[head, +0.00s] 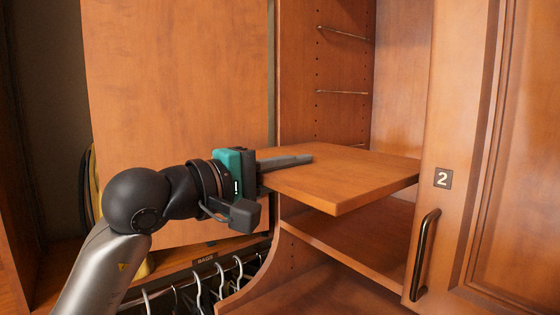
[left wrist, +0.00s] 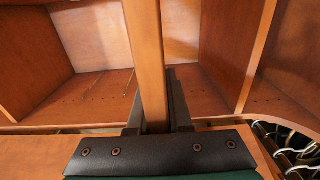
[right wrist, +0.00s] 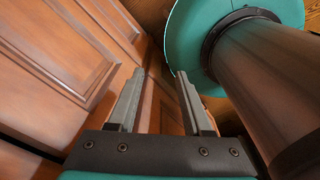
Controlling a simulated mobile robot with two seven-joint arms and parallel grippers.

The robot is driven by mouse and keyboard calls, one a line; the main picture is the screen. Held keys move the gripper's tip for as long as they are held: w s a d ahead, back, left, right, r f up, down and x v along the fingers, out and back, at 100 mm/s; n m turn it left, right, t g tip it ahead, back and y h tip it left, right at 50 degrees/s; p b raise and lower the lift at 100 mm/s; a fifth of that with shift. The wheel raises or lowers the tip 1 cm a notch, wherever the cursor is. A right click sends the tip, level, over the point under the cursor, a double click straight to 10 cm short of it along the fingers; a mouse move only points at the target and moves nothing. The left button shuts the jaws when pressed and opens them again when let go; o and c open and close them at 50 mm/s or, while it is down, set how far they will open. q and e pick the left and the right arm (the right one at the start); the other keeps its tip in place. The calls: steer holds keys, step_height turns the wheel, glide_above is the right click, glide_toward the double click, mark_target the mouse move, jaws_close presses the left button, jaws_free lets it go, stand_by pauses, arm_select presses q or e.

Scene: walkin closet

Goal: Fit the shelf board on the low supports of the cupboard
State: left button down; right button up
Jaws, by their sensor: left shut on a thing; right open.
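The shelf board (head: 345,180) is a flat brown wooden panel, roughly level at the cupboard (head: 345,55) opening. My left gripper (head: 288,163) is shut on its left part. In the left wrist view the board (left wrist: 146,50) shows edge-on between the fingers (left wrist: 153,100). Whether the board touches any support is hidden. My right gripper (right wrist: 160,95) is open and empty, outside the head view.
A fixed shelf (head: 350,240) lies below the board. A door marked 2 (head: 500,150), with a dark handle (head: 424,255), stands close on the right. A wooden panel (head: 175,110) stands at left. Hangers (head: 220,275) hang below my left gripper. Open space lies above the board.

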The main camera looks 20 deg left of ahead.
mark_target(353, 154)
arm_select(q)
steer(key=shift+p+x, duration=0.8)
steer(key=shift+x, duration=1.55)
steer(key=shift+s+b, duration=0.1)
steer(key=shift+b, duration=0.5)
steer(key=shift+d, duration=0.1)
steer(key=shift+w+d, duration=0.3)
steer(key=shift+w, duration=0.3)
steer(key=shift+w, duration=0.1)
steer(key=shift+x, duration=1.2)
steer(key=shift+w+d, duration=0.2)
steer(key=shift+x, duration=1.85)
steer(key=shift+w+d, duration=0.15)
steer(key=shift+w, duration=0.05)
